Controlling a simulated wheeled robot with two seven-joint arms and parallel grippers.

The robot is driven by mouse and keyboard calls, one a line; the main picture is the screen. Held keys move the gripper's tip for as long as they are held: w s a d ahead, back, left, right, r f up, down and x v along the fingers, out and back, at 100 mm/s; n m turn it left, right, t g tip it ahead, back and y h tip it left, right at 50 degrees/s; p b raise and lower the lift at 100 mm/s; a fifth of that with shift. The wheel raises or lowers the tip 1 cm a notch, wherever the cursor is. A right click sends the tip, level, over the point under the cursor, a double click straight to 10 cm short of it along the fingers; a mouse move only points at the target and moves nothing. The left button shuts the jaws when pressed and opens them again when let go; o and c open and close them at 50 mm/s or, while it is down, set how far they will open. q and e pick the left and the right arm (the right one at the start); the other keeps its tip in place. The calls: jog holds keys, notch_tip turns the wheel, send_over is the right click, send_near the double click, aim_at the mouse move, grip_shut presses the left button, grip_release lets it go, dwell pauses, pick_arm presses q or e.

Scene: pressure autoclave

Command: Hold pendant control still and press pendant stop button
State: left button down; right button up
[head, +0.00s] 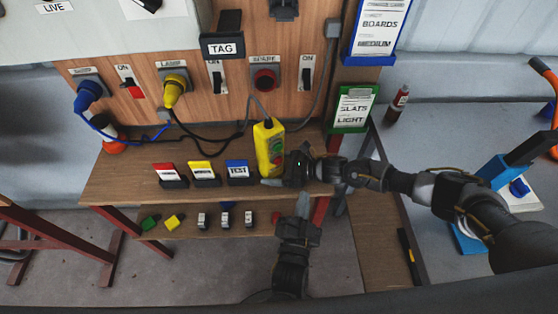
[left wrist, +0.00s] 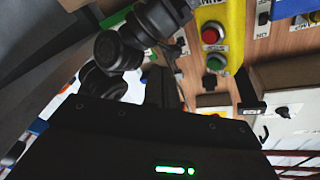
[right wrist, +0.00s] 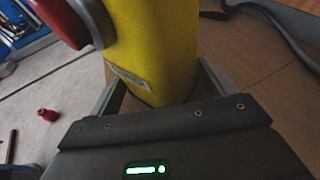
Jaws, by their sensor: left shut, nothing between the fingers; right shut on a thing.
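The yellow pendant control (head: 264,137) hangs upright from its cable at the front of the wooden shelf. My right gripper (head: 283,180) is shut on its lower end; the right wrist view shows a finger on each side of the yellow body (right wrist: 158,45). A red stop button (left wrist: 210,33) and a green button (left wrist: 215,62) show on its face in the left wrist view. My left gripper (head: 303,204) is shut and empty, below and a little right of the pendant, apart from it. Its fingertips cannot be made out in the left wrist view.
Red, yellow and blue label stands (head: 204,173) stand on the shelf left of the pendant. Several small blocks lie on a lower shelf (head: 185,227). A panel with plugs and switches (head: 230,100) rises behind. A dark red bottle (head: 398,104) stands to the right.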

aim_at(278, 160)
pick_arm(q)
jog(key=shift+s+d+r, duration=0.1)
jog(key=shift+d+r, duration=0.1)
jog(key=shift+r, duration=0.8)
jog(key=w+a, duration=0.4)
jog(key=w, duration=0.3)
jog(key=shift+w+a, duration=0.3)
jog(key=shift+w, duration=0.1)
dwell(1.5)
jog(key=shift+w+a, duration=0.25)
jog(key=shift+w+a, duration=0.25)
jog(key=shift+w, duration=0.2)
dwell(1.0)
jog(key=shift+s+f, duration=0.1)
jog(key=shift+s+d, duration=0.5)
jog(key=shift+s, duration=0.2)
